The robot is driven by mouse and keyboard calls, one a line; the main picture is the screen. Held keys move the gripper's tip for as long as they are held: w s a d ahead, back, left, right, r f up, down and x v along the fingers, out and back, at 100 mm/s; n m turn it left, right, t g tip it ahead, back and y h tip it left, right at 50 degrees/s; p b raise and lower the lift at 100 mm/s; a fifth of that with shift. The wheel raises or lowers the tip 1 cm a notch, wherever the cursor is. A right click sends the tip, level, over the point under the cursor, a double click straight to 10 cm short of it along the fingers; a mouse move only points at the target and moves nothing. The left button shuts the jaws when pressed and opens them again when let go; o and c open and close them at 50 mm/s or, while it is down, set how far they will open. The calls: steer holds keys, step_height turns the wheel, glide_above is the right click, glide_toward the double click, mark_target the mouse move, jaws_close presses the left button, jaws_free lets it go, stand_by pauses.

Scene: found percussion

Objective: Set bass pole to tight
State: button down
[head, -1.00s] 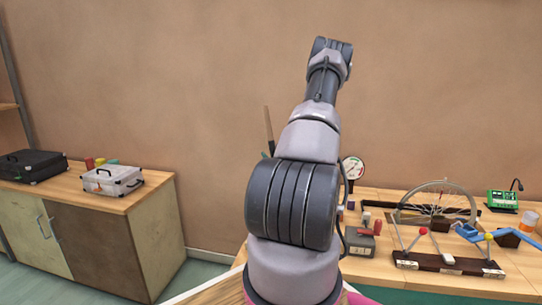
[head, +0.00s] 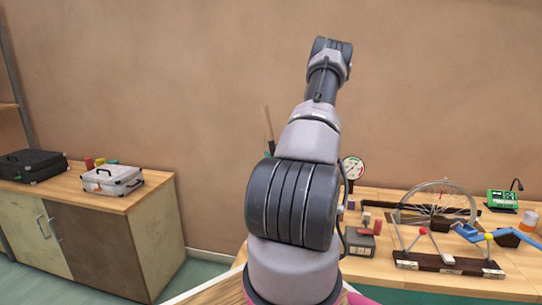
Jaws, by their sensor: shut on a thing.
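A thin wooden pole (head: 268,124), which looks like the bass pole, stands up just left of my arm. It leans slightly, and its lower part is hidden behind my arm. What it stands on and any string on it cannot be made out. My arm rises through the middle of the head view and bends over at the top. My gripper is hidden behind the arm, so its hold on anything does not show.
The right workbench (head: 385,285) holds a round dial gauge (head: 353,170), a grey box (head: 359,241), a spoked wheel (head: 441,202), a rack of mallets (head: 447,263) and a green device (head: 502,200). A left cabinet (head: 118,245) carries a black case (head: 32,165) and a silver case (head: 112,180).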

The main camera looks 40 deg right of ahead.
stand_by(0.8)
steer(key=s+d+m+t+h, duration=0.1)
steer(key=s+d+m, duration=0.2)
steer(key=s+d, duration=0.8)
steer(key=shift+s+d+r+t, duration=0.25)
steer(key=shift+s+r, duration=0.2)
steer(key=shift+s, duration=0.75)
steer(key=c, duration=0.7)
jaws_free()
steer(key=shift+s+d, duration=0.15)
steer(key=shift+o, duration=0.2)
steer(key=shift+a, duration=0.2)
steer(key=v, duration=1)
steer(key=shift+s, duration=0.25)
